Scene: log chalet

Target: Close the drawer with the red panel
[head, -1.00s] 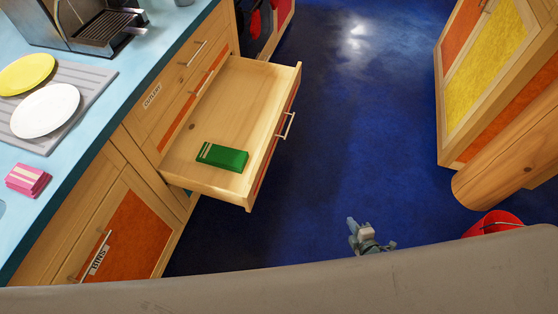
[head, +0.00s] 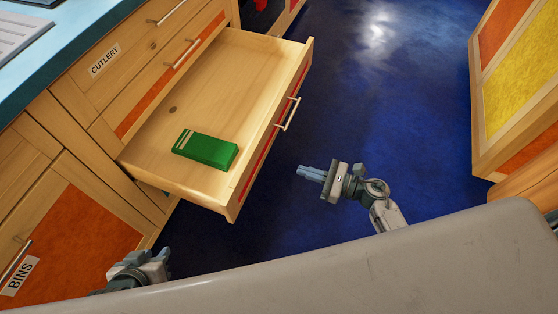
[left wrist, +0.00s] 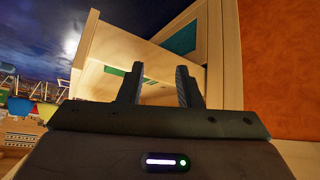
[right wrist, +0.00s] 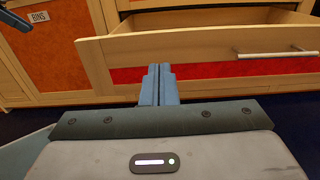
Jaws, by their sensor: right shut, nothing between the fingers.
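The open drawer (head: 165,150) is pulled well out of the wooden cabinet. Its front has a red panel (head: 268,146) and a bar handle (head: 288,113). A green box (head: 206,149) lies inside it. My right gripper (head: 299,171) is shut and empty, pointing at the drawer front from the floor side, with a gap between them in the head view. In the right wrist view its fingertips (right wrist: 160,68) lie before the drawer front, left of the handle (right wrist: 278,54). My left gripper (head: 135,262) is low beside the cabinet; its fingers (left wrist: 158,80) are apart and empty.
Above the open drawer is a closed drawer labelled CUTLERY (head: 105,60). A BINS door (head: 75,225) with an orange panel is at the lower left. Blue floor (head: 400,110) is clear between the drawer and the yellow-panelled cabinet (head: 518,75) at the right.

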